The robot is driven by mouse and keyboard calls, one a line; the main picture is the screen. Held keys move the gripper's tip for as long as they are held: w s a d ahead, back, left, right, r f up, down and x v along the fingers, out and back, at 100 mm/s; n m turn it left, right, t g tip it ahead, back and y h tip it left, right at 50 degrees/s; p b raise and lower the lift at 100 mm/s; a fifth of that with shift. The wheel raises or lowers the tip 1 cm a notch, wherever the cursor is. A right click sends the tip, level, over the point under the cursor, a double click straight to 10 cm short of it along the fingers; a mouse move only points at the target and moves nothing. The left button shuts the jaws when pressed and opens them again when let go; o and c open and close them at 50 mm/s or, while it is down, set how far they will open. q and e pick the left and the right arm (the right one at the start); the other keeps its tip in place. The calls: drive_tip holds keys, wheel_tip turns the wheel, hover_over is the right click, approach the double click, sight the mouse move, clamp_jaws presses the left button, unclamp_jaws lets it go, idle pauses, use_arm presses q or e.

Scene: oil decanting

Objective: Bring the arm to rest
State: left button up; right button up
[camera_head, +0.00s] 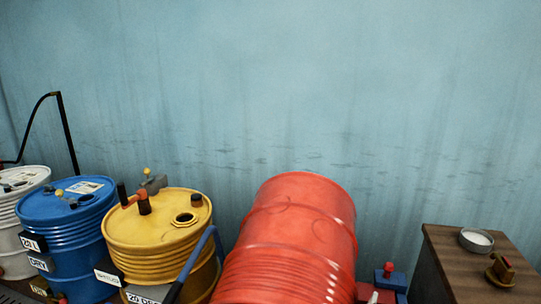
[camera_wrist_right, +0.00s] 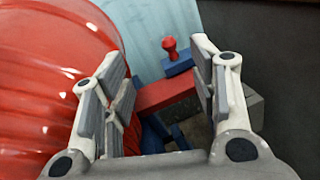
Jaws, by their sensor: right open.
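My right gripper (camera_wrist_right: 160,82) shows in the right wrist view with its two fingers spread wide and nothing held between them. Beyond the fingers are a red bar (camera_wrist_right: 168,93) and a blue block with a red knob (camera_wrist_right: 170,45). The large red drum (camera_wrist_right: 45,75) fills the left of that view, beside the left finger. In the head view the red drum (camera_head: 297,235) lies tilted at the centre. Neither gripper shows in the head view.
A yellow drum (camera_head: 160,228), a blue drum (camera_head: 65,212) and a white drum (camera_head: 22,190) stand at the left. A blue and red fixture (camera_head: 392,277) is right of the red drum. A wooden table (camera_head: 455,255) holds a round dish (camera_head: 476,240) and a brass-coloured cap (camera_head: 499,271).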

drive_tip(key=s+f+m+g+y+p, duration=0.1)
drive_tip(key=s+f+m+g+y, duration=0.3)
drive_tip(key=f, duration=0.7)
drive_tip(key=s+a+f+m+g+h, duration=0.1)
drive_tip(key=s+f+m+g, duration=0.15)
drive_tip(key=s+f, duration=0.6)
drive_tip(key=s+f+m+g+y+p, duration=0.1)
drive_tip(key=s+f+m+g+y, duration=0.15)
drive_tip(key=f, duration=1.15)
use_arm(q)
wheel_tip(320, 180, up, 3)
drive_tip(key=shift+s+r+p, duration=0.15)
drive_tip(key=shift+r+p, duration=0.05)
drive_tip(key=shift+p, duration=0.45)
use_arm(e)
drive_tip(key=s+a+f+m+g, duration=0.1)
drive_tip(key=s+f+m, duration=0.4)
drive_tip(key=s, duration=0.6)
drive_tip(key=s+a+f+m+g+y, duration=0.1)
drive_tip(key=s+f+m+g, duration=0.2)
drive_tip(key=s, duration=0.9)
drive_tip(key=s+a+f+m+g+y, duration=0.1)
drive_tip(key=s+f+m+g, duration=0.1)
drive_tip(key=s+f+m, duration=0.5)
drive_tip(key=s+m, duration=0.2)
drive_tip(key=s, duration=0.2)
drive_tip(key=shift+s+a+f, duration=0.2)
drive_tip(key=shift+s+a, duration=0.05)
drive_tip(key=shift+a, duration=0.05)
